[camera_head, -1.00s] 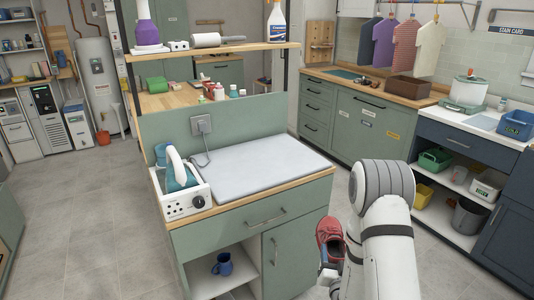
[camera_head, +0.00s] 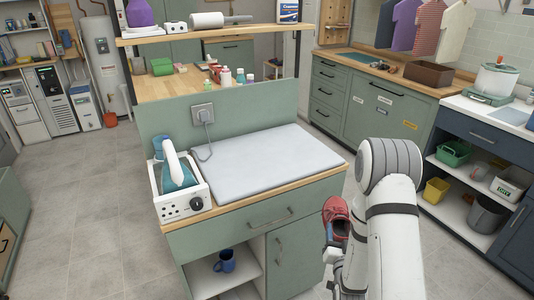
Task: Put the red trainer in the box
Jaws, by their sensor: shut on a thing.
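The red trainer (camera_head: 337,210) shows beside my white arm at the lower middle right, in front of the green cabinet's right side. My gripper (camera_head: 335,234) is shut on it and holds it off the floor; the arm hides part of the gripper and of the shoe. A brown open box (camera_head: 429,74) stands on the wooden counter at the back right, well away from the trainer. A white labelled box (camera_head: 511,183) sits on the open shelf at the right. I cannot tell which box is meant.
The ironing surface (camera_head: 265,160) on the near cabinet is clear, with an iron (camera_head: 177,170) at its left. A green basket (camera_head: 453,153), a yellow bin (camera_head: 436,190) and a grey bucket (camera_head: 486,214) stand on the right shelves. Grey floor (camera_head: 90,220) lies open at the left.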

